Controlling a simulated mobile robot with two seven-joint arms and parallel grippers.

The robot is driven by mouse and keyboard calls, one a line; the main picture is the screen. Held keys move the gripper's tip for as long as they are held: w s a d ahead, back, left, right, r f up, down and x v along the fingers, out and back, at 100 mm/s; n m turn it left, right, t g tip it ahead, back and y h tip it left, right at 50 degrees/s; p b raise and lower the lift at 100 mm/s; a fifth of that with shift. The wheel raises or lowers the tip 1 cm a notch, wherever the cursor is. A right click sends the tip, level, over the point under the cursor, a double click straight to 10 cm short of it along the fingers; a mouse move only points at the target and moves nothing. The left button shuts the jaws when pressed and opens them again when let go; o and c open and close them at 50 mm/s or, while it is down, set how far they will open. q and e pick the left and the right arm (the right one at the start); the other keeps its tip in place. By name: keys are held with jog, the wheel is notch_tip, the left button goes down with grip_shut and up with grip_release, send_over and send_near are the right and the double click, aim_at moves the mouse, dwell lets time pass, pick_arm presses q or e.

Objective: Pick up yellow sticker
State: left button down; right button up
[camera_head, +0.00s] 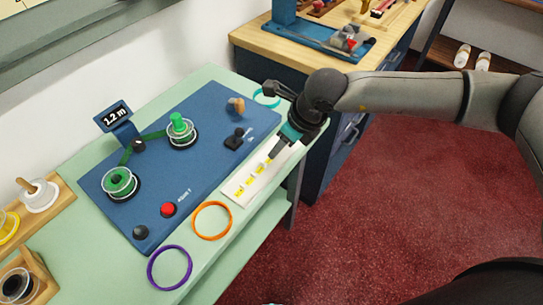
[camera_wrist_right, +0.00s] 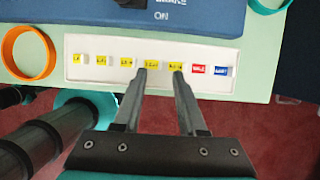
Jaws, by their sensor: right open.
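Several yellow stickers (camera_wrist_right: 101,61) lie in a row on a white strip (camera_wrist_right: 85,75), with a red sticker (camera_wrist_right: 198,69) and a blue sticker (camera_wrist_right: 221,71) at the right end in the right wrist view. In the head view the row of yellow stickers (camera_head: 250,180) runs along the counter's front edge. My right gripper (camera_wrist_right: 159,72) is open and empty over the strip. Its fingertips appear on either side of one yellow sticker (camera_wrist_right: 151,64); I cannot tell their height above it. In the head view the right gripper (camera_head: 278,152) hides the strip's far end. My left gripper is not in view.
A blue panel (camera_head: 170,130) with green reels, knobs and a red button (camera_head: 168,209) lies behind the strip. An orange ring (camera_head: 212,221) and a purple ring (camera_head: 170,267) lie at the near end, and a teal ring (camera_head: 266,98) beyond the panel. A wooden-topped bench (camera_head: 262,42) stands behind.

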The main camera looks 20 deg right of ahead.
jog(key=x, duration=0.2)
jog(key=shift+w+a+f, duration=0.1)
jog(key=shift+f, duration=0.3)
jog(key=shift+w, duration=0.1)
grip_shut()
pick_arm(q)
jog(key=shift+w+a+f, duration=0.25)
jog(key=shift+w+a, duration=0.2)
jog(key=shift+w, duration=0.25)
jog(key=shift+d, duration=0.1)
